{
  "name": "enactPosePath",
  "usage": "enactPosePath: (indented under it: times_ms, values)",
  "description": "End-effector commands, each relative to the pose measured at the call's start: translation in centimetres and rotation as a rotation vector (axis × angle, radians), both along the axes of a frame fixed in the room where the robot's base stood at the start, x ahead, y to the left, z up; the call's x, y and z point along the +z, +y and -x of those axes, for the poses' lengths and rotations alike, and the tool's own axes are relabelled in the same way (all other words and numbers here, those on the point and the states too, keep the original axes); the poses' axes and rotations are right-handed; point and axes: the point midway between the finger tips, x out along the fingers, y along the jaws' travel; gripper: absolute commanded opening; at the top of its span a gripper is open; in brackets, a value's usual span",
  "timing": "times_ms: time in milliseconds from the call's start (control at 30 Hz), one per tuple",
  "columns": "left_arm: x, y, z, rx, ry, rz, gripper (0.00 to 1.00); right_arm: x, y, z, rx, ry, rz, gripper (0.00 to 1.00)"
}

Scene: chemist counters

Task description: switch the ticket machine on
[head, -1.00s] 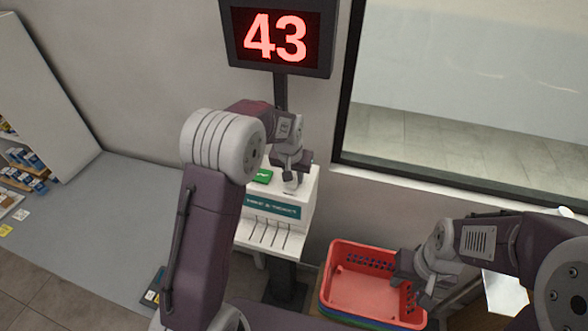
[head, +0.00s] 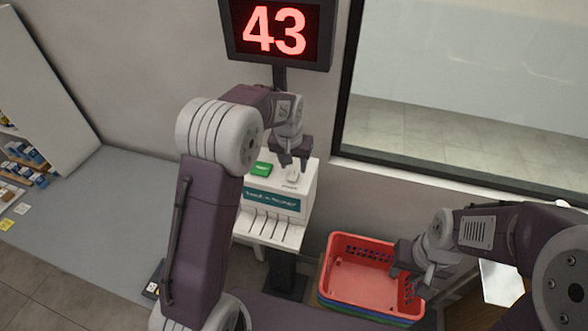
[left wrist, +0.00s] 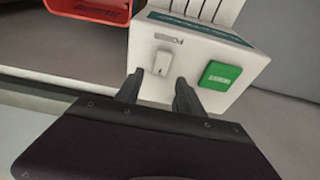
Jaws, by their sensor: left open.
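The ticket machine (head: 272,203) is a white box on a dark post, with a teal label and slots on its front. Its top carries a green button (head: 261,169) and a small white rocker switch (head: 292,175). The left wrist view shows the switch (left wrist: 162,62) and the green button (left wrist: 220,76) beside it. My left gripper (head: 293,167) is open, with its fingertips (left wrist: 157,84) just short of the switch and apart from the button. My right gripper (head: 425,285) is over the right side of the red basket; its jaw opening is unclear.
A lit display (head: 277,32) reading 43 stands on a pole behind the machine. A red basket (head: 345,290) on a stack sits to its right. A window (head: 470,100) is at the back right, and a grey counter (head: 90,220) with shelves is at left.

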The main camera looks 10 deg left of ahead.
Motion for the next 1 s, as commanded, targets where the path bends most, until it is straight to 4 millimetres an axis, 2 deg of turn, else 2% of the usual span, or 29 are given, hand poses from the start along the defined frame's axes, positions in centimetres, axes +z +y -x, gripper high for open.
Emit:
enactPosePath:
  times_ms: [33, 200, 400, 833, 933, 967, 1000]
  values:
    - [0.9, 0.0, 0.1, 0.0, -0.007, 0.001, 0.45, -0.8, 0.0, 0.0, 0.0, 0.0, 0.0, 0.36]
    - [4.3, 0.0, 1.0, 0.0, -0.004, 0.0, 0.45, -1.4, 0.0, 0.0, 0.0, 0.0, 0.0, 0.36]
    - [6.0, 0.0, 1.5, -0.001, 0.001, 0.0, 0.45, -1.5, 0.0, 0.0, 0.0, 0.0, 0.0, 0.36]
    - [5.8, 0.1, 1.5, 0.0, 0.002, 0.0, 0.45, -1.7, 0.0, 0.0, 0.0, 0.0, 0.0, 0.36]
    - [5.3, 0.5, 1.5, 0.009, -0.032, 0.002, 0.45, -3.8, 0.0, 0.0, 0.0, 0.0, 0.0, 0.36]
    - [4.5, 0.8, 2.3, 0.014, -0.028, 0.002, 0.45, -4.9, 0.0, 0.0, 0.0, 0.0, 0.0, 0.36]
    - [3.1, 1.1, 4.2, 0.021, 0.0, 0.002, 0.45, -5.8, 0.0, 0.0, 0.0, 0.0, 0.0, 0.36]
